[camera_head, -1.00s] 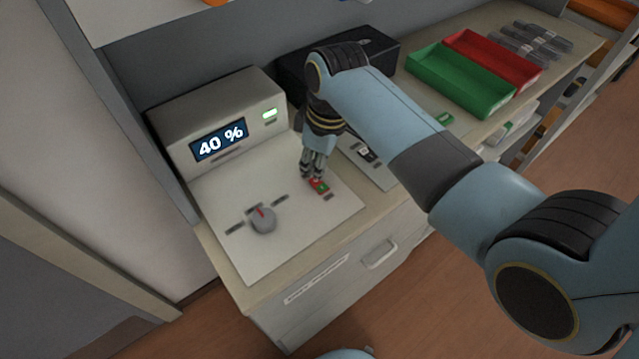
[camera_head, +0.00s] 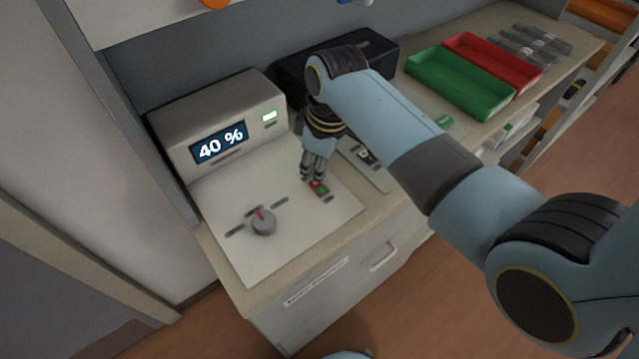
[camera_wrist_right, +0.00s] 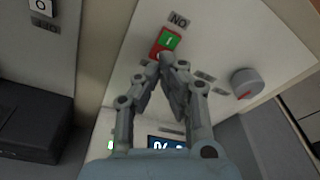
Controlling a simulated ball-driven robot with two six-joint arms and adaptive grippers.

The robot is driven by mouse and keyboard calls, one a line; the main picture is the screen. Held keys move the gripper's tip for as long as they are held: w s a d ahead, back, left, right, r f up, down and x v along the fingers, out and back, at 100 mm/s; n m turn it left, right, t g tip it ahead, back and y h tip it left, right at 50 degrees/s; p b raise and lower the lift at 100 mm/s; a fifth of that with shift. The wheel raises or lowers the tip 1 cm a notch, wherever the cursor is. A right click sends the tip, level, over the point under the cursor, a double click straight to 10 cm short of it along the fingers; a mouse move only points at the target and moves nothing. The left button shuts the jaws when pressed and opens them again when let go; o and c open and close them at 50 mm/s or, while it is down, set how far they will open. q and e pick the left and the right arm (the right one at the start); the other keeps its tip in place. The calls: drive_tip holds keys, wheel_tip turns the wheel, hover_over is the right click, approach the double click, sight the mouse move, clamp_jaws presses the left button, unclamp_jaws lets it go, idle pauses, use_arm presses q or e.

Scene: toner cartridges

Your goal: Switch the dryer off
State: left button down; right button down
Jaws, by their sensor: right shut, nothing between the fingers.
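The dryer (camera_head: 215,115) stands at the left of the counter. In the right wrist view the fingertips (camera_wrist_right: 167,60) lie by the red half of the switch (camera_wrist_right: 166,44); touching cannot be told. My left gripper is out of view.
A second panel (camera_head: 372,158) with a small switch lies right of the dryer panel. A black box (camera_head: 385,50) stands behind my right arm. A green tray (camera_head: 460,85), a red tray (camera_head: 492,58) and grey cartridges (camera_head: 530,42) are farther right.

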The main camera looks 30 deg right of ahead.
sight(317, 183)
drive_tip(key=shift+s+f+b, duration=0.1)
drive_tip(key=shift+f+b, duration=0.5)
drive_tip(key=shift+f, duration=0.5)
idle(0.9)
wheel_tip(317, 183, up, 2)
drive_tip(key=p, duration=0.2)
drive_tip(key=shift+r+p, duration=0.2)
drive_tip(key=shift+p, duration=0.15)
drive_tip(key=shift+r, duration=2.3)
